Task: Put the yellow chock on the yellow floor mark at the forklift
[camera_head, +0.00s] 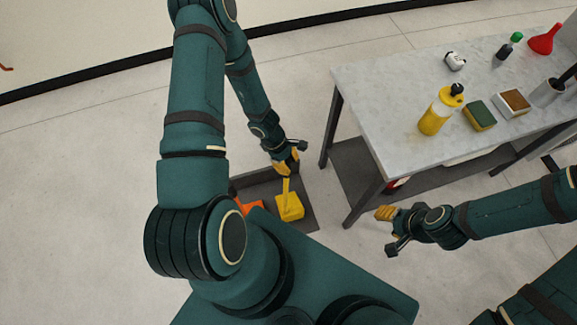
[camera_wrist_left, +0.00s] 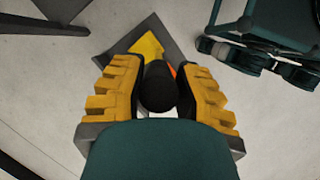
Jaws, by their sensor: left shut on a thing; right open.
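The yellow chock (camera_head: 289,207) has an upright handle and is in or just above a dark grey tray on the floor. My left gripper (camera_head: 285,168) is shut on the top of its handle. In the left wrist view, the fingers of my left gripper (camera_wrist_left: 160,92) flank the dark round handle end, with the yellow chock (camera_wrist_left: 147,47) beyond it. I cannot tell whether the chock touches the tray. My right gripper (camera_head: 386,213) is open and empty beside the table. Neither the forklift nor the yellow floor mark is in view.
The grey tray (camera_head: 308,222) also holds an orange object (camera_head: 248,206) beside the chock. A table (camera_head: 375,98) to the right carries a yellow bottle (camera_head: 440,112), a sponge (camera_head: 480,115), a red funnel (camera_head: 545,39) and other items. The floor left of my left arm is clear.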

